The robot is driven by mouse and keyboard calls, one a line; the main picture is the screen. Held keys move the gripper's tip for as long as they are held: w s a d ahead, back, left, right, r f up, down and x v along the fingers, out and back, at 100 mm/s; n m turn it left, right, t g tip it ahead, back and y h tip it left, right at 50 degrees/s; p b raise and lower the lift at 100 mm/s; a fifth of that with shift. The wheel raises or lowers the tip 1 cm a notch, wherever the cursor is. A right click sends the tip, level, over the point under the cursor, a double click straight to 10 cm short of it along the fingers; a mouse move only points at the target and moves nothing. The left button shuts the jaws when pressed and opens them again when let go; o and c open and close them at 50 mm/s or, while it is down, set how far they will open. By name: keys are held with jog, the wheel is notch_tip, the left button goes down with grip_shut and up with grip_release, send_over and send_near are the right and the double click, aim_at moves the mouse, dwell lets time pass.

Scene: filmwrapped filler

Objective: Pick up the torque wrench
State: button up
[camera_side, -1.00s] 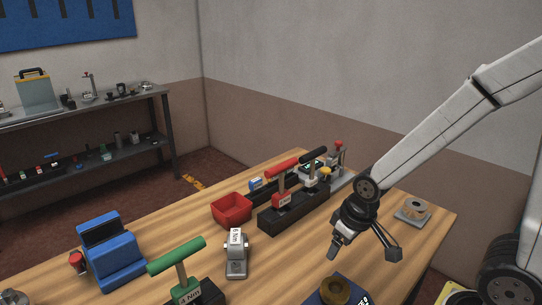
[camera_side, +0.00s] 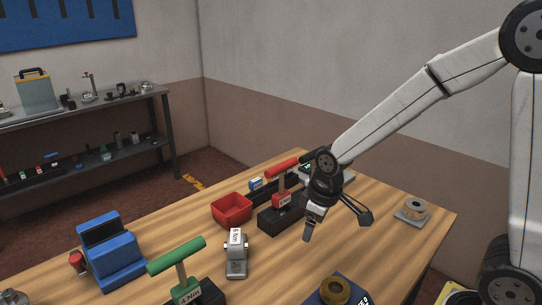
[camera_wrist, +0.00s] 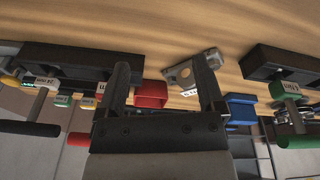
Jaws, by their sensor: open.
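Several T-handled torque tools stand in black holders. The green-handled one (camera_side: 177,256), labelled 4 Nm, is at the front; it is at the right of the wrist view (camera_wrist: 300,141). The red-handled one (camera_side: 282,168) stands in a holder (camera_side: 283,218) farther back, its handle partly hidden by my finger base in the wrist view (camera_wrist: 78,139). A black-handled one (camera_wrist: 30,128) shows at left in the wrist view; my arm hides it in the side view. My gripper (camera_side: 310,232) is open and empty, above the table right of the red tool's holder, apart from it.
A red bin (camera_side: 232,209) and a grey labelled fixture (camera_side: 236,262) stand left of my gripper. A blue stand (camera_side: 113,254) is at the left. Bare wood lies between.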

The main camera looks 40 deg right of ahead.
jog(key=w+a+r+n+g, duration=0.1)
jog(key=w+n, duration=0.3)
jog(key=w, duration=0.3)
jog(key=w+a+r+n, duration=0.2)
jog(key=w+n, duration=0.1)
jog(key=w, duration=0.3)
notch_tip(320, 180, up, 6)
jog(key=n+g, duration=0.1)
jog(key=n, duration=0.9)
send_over(281, 174)
jog(key=w+d, duration=0.1)
jog(key=shift+w+d+r, duration=0.2)
jog(key=shift+s+a+f, duration=0.1)
jog(key=shift+s+f, duration=0.05)
jog(key=shift+f, duration=3.8)
grip_shut()
